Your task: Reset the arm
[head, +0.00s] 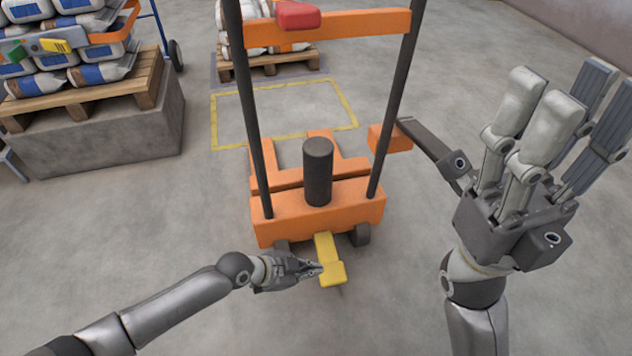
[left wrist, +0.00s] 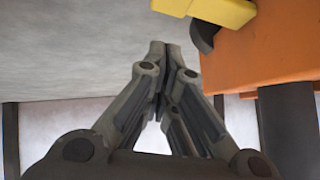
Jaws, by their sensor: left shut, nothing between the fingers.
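My left gripper (head: 318,268) is shut and empty, low beside the yellow pedal (head: 331,262) of an orange stacker (head: 320,212). In the head view its fingertips seem to meet the pedal's left edge. In the left wrist view the closed fingertips (left wrist: 160,48) point ahead, and the yellow pedal (left wrist: 222,10) lies to their upper right with a gap in the picture. My right gripper (head: 575,88) is raised at the right, close to the camera, with its fingers spread and nothing between them.
The stacker's dark mast posts and orange crossbar (head: 345,27) stand ahead, with a red part (head: 298,15) on top. A concrete block (head: 100,135) bears a pallet (head: 85,100) of sacks at left. A yellow floor outline (head: 285,84) lies behind. The left foreground floor is clear.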

